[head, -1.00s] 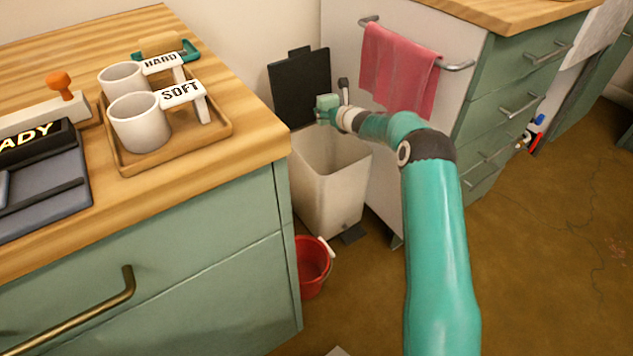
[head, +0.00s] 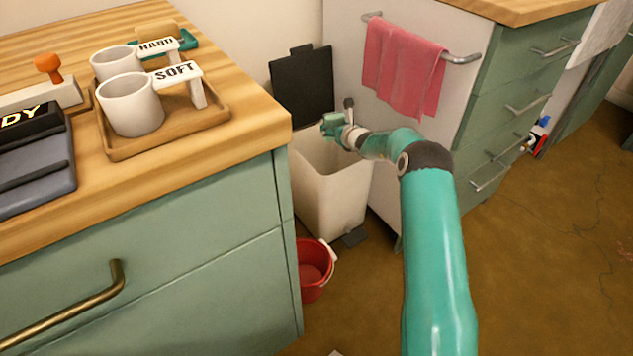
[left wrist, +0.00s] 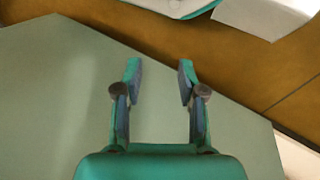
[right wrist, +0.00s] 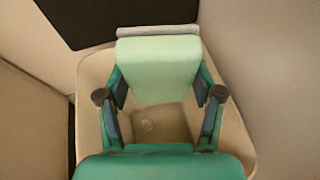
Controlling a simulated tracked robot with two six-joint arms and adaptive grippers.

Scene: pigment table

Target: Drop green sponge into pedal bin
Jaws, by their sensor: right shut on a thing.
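The green sponge (right wrist: 158,70), pale with a grey strip along its far edge, is between the fingers of my right gripper (right wrist: 160,88), which is shut on it. In the head view my right gripper (head: 333,124) is over the mouth of the cream pedal bin (head: 332,200), near its back rim; the sponge is hard to make out there. The bin's black lid (head: 302,88) stands open against the wall. The right wrist view shows the bin's floor (right wrist: 150,125) below the sponge. My left gripper (left wrist: 158,72) is open and empty, in front of a grey-green panel.
A red bucket (head: 314,272) stands on the floor before the bin. A pink towel (head: 403,70) hangs on a rail to the right. The wooden counter (head: 225,150) at left holds a tray (head: 165,140) with white mugs. Brown floor at right is mostly clear.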

